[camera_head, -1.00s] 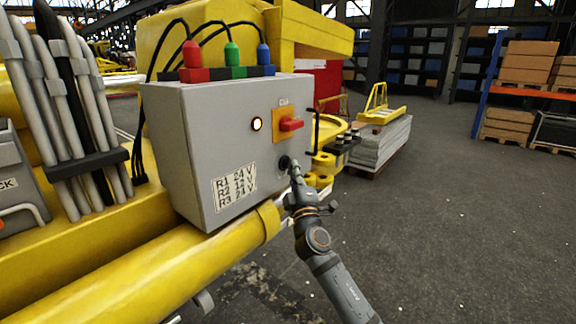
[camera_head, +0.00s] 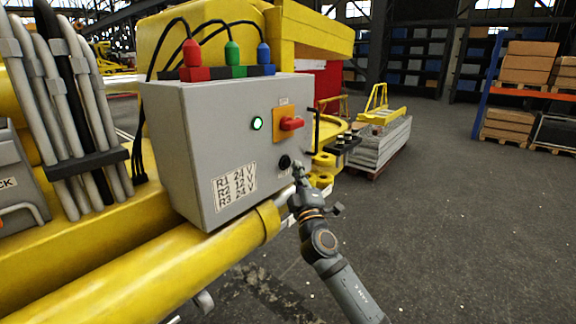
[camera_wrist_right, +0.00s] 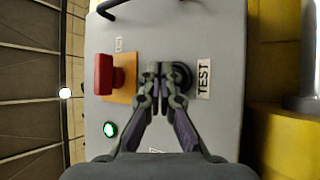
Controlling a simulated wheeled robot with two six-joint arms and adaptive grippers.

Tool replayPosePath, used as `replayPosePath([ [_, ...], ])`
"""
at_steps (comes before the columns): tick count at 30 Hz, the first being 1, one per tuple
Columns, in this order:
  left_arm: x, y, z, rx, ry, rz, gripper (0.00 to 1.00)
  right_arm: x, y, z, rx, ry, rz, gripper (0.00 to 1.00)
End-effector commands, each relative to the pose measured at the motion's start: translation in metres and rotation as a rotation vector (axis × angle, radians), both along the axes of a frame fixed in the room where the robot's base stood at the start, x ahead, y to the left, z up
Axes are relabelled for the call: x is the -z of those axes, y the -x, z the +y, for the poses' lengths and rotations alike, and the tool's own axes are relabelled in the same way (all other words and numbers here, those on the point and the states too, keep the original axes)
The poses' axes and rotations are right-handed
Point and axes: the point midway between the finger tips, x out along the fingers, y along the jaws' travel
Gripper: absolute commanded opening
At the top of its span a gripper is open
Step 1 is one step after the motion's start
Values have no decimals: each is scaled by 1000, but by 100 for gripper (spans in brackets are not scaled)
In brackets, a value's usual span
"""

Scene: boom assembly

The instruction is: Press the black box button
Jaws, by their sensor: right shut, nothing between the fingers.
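The grey control box (camera_head: 200,140) stands on the yellow boom. Its black button (camera_head: 284,162) sits low on the front face, below the red switch. In the right wrist view the black button (camera_wrist_right: 181,77) is partly hidden behind my fingertips, beside the TEST label (camera_wrist_right: 203,78). My right gripper (camera_head: 298,167) is shut and empty, just right of the button in the head view. It also shows shut in the right wrist view (camera_wrist_right: 158,72). Whether it touches the button cannot be told. The round lamp (camera_head: 257,123) glows green. My left gripper is not in view.
A red rotary switch (camera_head: 291,124) on an orange plate sticks out above the button. Red, green and blue plugs (camera_head: 232,55) with black cables stand on top of the box. Black and grey hoses (camera_head: 75,100) are at left. Open floor lies to the right.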

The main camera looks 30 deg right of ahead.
Motion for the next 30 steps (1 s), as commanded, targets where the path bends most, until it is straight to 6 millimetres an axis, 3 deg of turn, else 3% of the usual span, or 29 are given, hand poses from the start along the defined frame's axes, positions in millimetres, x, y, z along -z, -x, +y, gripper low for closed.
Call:
replayPosePath([
  [8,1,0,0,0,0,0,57,0,2,-1,1,0,0,0],
  [21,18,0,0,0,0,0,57,2,41,-18,2,7,1,0],
  [30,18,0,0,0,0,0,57,0,46,-19,0,-1,0,0],
])
